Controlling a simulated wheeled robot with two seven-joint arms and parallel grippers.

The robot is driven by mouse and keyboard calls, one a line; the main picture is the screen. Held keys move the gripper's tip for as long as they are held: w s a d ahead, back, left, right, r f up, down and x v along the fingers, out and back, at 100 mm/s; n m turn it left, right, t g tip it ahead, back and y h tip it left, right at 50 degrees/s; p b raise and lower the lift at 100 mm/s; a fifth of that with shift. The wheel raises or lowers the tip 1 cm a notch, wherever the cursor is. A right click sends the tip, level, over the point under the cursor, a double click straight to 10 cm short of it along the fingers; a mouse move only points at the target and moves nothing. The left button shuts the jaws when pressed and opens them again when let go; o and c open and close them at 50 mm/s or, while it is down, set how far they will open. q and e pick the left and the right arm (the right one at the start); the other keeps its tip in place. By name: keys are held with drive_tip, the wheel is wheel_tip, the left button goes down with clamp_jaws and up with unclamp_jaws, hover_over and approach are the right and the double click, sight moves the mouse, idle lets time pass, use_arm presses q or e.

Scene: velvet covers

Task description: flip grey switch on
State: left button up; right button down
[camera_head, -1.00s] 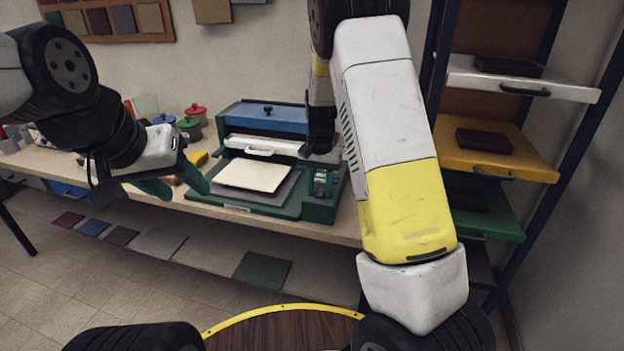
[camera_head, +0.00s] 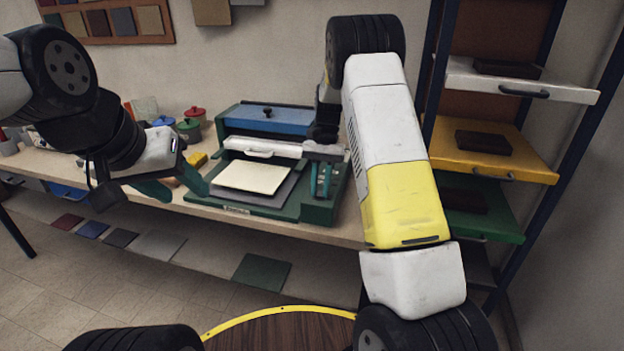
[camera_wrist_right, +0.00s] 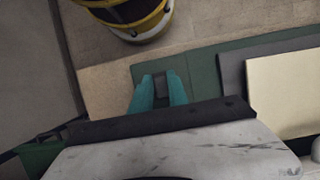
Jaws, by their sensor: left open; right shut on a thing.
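The grey switch (camera_wrist_right: 160,86) is a small dark grey piece on the right front of the green press (camera_head: 233,208). In the right wrist view it sits between the teal fingers of my right gripper (camera_wrist_right: 161,92), which is shut on it. In the head view my right gripper (camera_head: 322,181) points down over the press's right end and hides most of the switch there. Which way the switch is tilted cannot be told. My left gripper (camera_head: 175,187) is open and empty, in front of the bench to the left of the press.
A cream sheet on a grey plate (camera_head: 222,195) lies on the press, left of my right gripper. Lidded pots (camera_head: 189,130) and a yellow block (camera_head: 196,160) stand left of it. A shelf rack with a yellow shelf (camera_head: 520,165) is close on the right.

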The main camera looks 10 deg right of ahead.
drive_tip(key=c, duration=1.3)
unclamp_jaws()
drive_tip(key=v, duration=0.6)
drive_tip(key=shift+w+r, duration=0.2)
drive_tip(key=shift+r, duration=0.15)
drive_tip(key=shift+w+d+r, duration=0.1)
drive_tip(key=shift+w+r, duration=0.05)
drive_tip(key=shift+r, duration=0.35)
